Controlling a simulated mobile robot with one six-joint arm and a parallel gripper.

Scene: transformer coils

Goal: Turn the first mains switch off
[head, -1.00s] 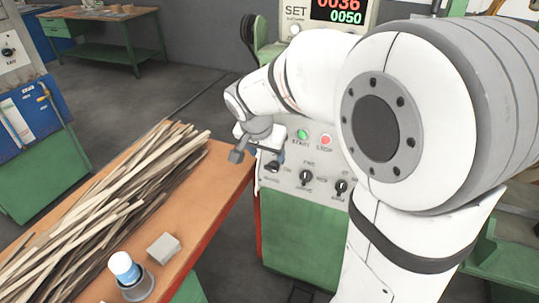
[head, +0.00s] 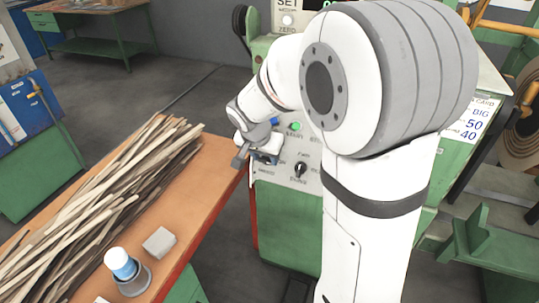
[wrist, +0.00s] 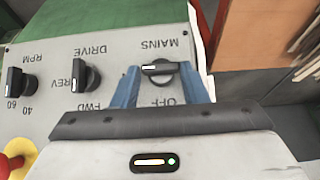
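The mains switch (wrist: 160,72) is a dark rotary knob on the light grey panel, with a white mark on its handle. In the wrist view its handle lies about horizontal, and the labels MAINS and OFF appear upside down above and below it. My gripper (wrist: 158,74) has its two blue fingers apart, one on each side of the knob, and looks open; contact cannot be told. In the head view my gripper (head: 266,157) is at the panel's left end and largely hides the mains switch.
The drive knob (wrist: 87,78) and RPM knob (wrist: 15,83) sit beside the mains switch. A red-and-yellow button (wrist: 10,164) is at the lower left. A green start button (head: 295,126) is above the knobs. The orange-topped bench (head: 216,158) with wooden strips (head: 110,205) stands left.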

